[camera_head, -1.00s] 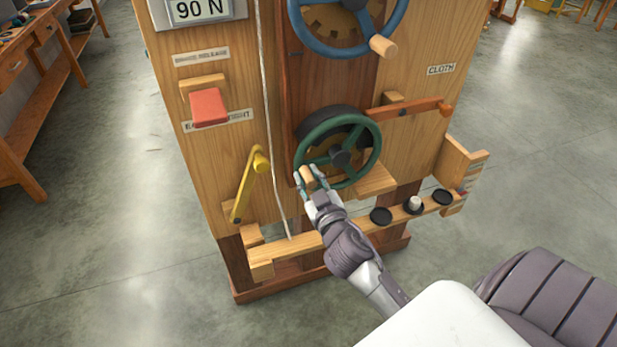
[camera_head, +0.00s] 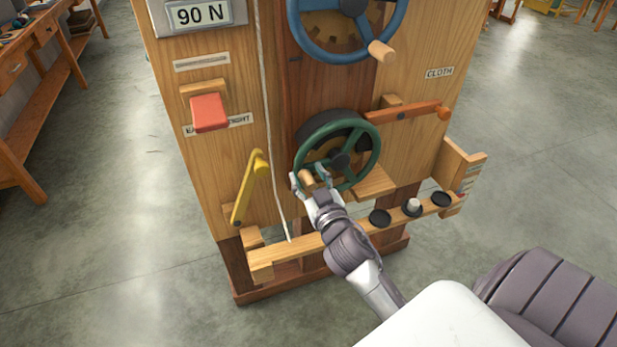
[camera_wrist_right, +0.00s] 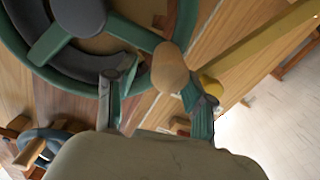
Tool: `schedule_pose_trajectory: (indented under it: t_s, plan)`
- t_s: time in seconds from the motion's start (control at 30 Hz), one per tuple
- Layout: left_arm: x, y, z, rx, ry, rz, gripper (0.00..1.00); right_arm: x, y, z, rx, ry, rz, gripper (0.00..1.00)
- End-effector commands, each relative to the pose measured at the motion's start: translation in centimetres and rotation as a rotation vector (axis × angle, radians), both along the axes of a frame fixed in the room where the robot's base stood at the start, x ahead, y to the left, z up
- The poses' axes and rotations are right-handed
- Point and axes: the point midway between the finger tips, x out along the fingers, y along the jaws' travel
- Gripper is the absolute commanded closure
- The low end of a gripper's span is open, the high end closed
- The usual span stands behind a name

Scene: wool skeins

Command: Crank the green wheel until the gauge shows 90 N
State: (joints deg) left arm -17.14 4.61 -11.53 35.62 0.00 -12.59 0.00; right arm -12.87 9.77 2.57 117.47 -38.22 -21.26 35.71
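The gauge (camera_head: 200,15) at the top left of the wooden machine reads 90 N. The green wheel (camera_head: 378,150) sits low on the front panel, below a blue wheel. Its wooden crank handle (camera_head: 307,181) is at the wheel's lower left; the handle also shows in the right wrist view (camera_wrist_right: 170,68). My right gripper (camera_head: 309,180) is open, its fingers spread on either side of the handle. In the right wrist view the right finger is close to the handle, with a clear gap to the left finger. My left gripper is not in view.
The blue wheel (camera_head: 330,55) is above. A red lever block (camera_head: 209,112), a yellow lever (camera_head: 244,190) and a cord (camera_head: 270,110) lie to the left. An orange lever (camera_head: 405,114) is at the right. A ledge (camera_head: 290,247) with black discs (camera_head: 380,217) runs below.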

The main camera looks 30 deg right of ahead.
Motion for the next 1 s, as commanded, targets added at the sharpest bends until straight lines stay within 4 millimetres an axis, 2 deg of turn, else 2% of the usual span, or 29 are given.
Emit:
schedule_pose_trajectory:
  t_s: [0.23, 0.37, 0.8, 1.0]
  plan:
    - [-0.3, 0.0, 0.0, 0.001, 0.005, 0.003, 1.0, -0.1, 0.0, -0.1, 0.0, 0.003, -0.001, 0.45]
    - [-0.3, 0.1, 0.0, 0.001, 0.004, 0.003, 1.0, -0.9, 0.2, -0.2, 0.001, 0.004, 0.0, 0.45]
    - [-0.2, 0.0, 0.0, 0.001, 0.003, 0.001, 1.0, -9.4, 2.2, -0.2, 0.002, 0.006, -0.003, 0.45]
    - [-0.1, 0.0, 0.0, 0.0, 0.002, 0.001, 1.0, -11.3, 2.7, -0.2, 0.001, 0.003, -0.002, 0.45]
